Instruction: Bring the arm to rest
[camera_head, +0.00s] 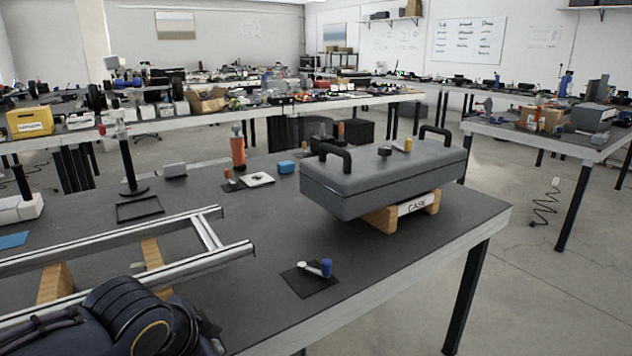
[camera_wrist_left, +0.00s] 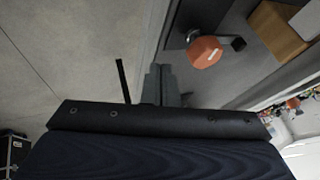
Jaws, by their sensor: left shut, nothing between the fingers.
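My left arm shows at the bottom left of the head view, a dark blue and black link (camera_head: 140,318) in front of the aluminium frame on the near table. Its gripper cannot be made out there. In the left wrist view my left gripper (camera_wrist_left: 160,84) shows as grey fingers beyond the dark wrist body. The fingers are shut and hold nothing. They appear near the table's edge, over or beside bare floor. My right gripper is in neither view.
The near table (camera_head: 400,250) holds an aluminium frame (camera_head: 120,245) on wooden blocks, a grey case (camera_head: 380,175) with black handles, a black mat (camera_head: 310,282) with small parts, and an orange bottle (camera_head: 238,148). An orange object (camera_wrist_left: 205,52) shows in the wrist view. Floor is open at right.

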